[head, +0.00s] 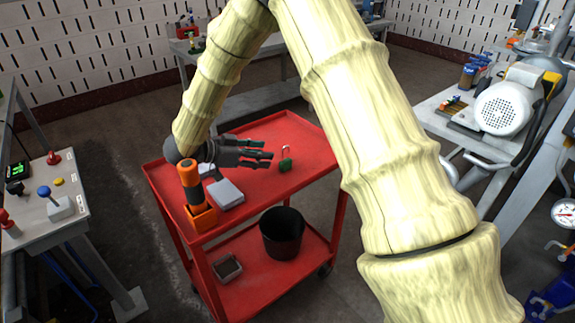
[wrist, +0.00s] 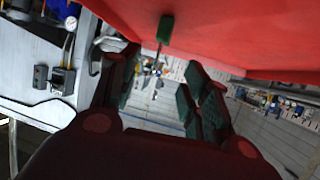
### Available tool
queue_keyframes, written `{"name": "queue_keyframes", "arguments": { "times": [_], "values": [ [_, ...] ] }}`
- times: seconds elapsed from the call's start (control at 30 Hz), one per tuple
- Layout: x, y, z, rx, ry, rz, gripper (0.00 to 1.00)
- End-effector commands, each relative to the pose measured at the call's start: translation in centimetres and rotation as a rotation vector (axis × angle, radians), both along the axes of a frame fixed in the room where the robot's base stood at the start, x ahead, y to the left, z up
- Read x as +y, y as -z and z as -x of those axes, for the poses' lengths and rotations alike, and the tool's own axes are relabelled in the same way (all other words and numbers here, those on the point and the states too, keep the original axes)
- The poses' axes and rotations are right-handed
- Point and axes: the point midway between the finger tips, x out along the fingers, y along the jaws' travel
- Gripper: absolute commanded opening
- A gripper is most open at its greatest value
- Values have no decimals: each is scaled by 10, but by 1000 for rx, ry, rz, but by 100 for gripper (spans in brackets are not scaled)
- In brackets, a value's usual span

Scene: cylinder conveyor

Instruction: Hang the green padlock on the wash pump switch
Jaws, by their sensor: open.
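The green padlock (head: 285,165) stands on the red cart's top, its pale shackle pointing up. My gripper (head: 270,160) is just left of it in the head view, level with the cart top, fingers pointing right at the padlock. The fingers are apart and empty. In the wrist view the padlock (wrist: 166,28) shows near the top, against the red cart surface, ahead of and above the gap between the open fingers (wrist: 158,85). I cannot make out which switch is the wash pump switch.
The red cart (head: 312,133) also holds an orange-and-black tool (head: 193,190) and a grey box (head: 226,193). A black bucket (head: 282,233) stands on its lower shelf. A left table (head: 45,238) carries levers and buttons. A right bench (head: 432,118) carries a white motor (head: 503,108).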

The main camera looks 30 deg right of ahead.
Motion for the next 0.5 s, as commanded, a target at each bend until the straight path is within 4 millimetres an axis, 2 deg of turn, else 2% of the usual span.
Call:
{"name": "queue_keyframes", "arguments": {
  "times": [0.1,0.37,0.5],
  "values": [
    [-16,7,2,0,1,0,47],
    [-31,12,4,-1,-1,0,47],
    [-45,17,7,0,1,-1,47]
  ]
}}
